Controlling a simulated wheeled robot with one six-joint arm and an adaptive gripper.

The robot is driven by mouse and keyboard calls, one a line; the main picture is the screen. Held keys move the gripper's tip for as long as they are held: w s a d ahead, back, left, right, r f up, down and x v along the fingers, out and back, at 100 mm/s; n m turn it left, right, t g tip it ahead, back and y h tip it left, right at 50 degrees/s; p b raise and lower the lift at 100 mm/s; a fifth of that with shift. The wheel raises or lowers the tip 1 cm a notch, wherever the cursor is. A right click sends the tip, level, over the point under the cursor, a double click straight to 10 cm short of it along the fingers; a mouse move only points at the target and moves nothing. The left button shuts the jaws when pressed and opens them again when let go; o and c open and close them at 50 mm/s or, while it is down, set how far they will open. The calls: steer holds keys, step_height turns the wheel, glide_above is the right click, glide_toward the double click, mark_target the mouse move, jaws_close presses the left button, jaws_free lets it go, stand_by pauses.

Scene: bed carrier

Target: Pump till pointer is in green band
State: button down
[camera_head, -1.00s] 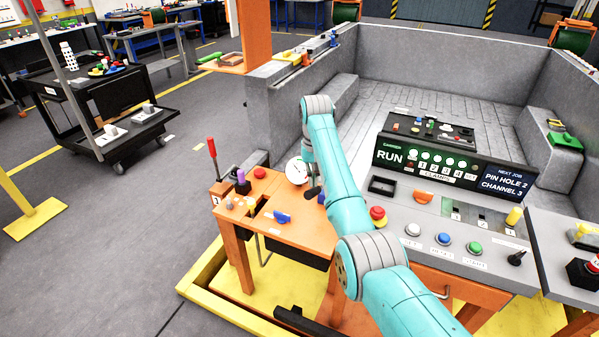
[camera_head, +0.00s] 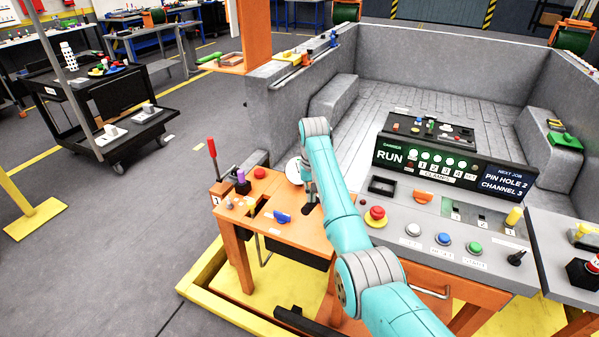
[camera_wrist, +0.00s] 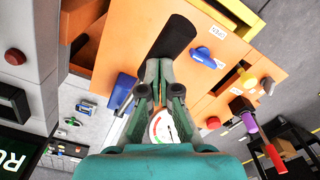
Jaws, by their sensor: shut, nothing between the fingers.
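A round white gauge (camera_head: 293,171) stands at the back of the orange bench, partly hidden by my arm in the head view. In the wrist view the gauge (camera_wrist: 161,127) shows behind my fingers with red and green marks; the pointer's place cannot be read surely. A black rounded handle (camera_wrist: 172,48) lies just beyond my fingertips in the wrist view; I cannot tell whether they touch. My gripper (camera_wrist: 161,84) is shut and empty. In the head view my gripper (camera_head: 310,203) is low over the bench's right part, mostly dark and small.
The orange bench (camera_head: 295,235) carries a blue knob (camera_head: 283,217), a purple handle (camera_head: 242,182), a red button (camera_head: 259,173) and a red-handled lever (camera_head: 212,148). A red mushroom button (camera_head: 376,213) sits on the grey panel to the right. A blue part (camera_wrist: 122,88) is close beside my fingers.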

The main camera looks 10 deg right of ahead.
steer(key=shift+s+a+f, duration=0.1)
steer(key=shift+s+f, duration=0.05)
steer(key=shift+f, duration=0.55)
steer(key=shift+s+f, duration=0.1)
steer(key=shift+f, duration=0.6)
steer(key=shift+w+d+r, duration=0.15)
steer(key=shift+w+r, duration=0.1)
steer(key=shift+r, duration=1.2)
steer(key=shift+w+d+r, duration=0.15)
steer(key=shift+w+r, duration=0.05)
steer(key=shift+r, duration=1.2)
steer(key=shift+w+d+r, duration=0.15)
steer(key=shift+w+r, duration=0.1)
steer(key=shift+r, duration=1.2)
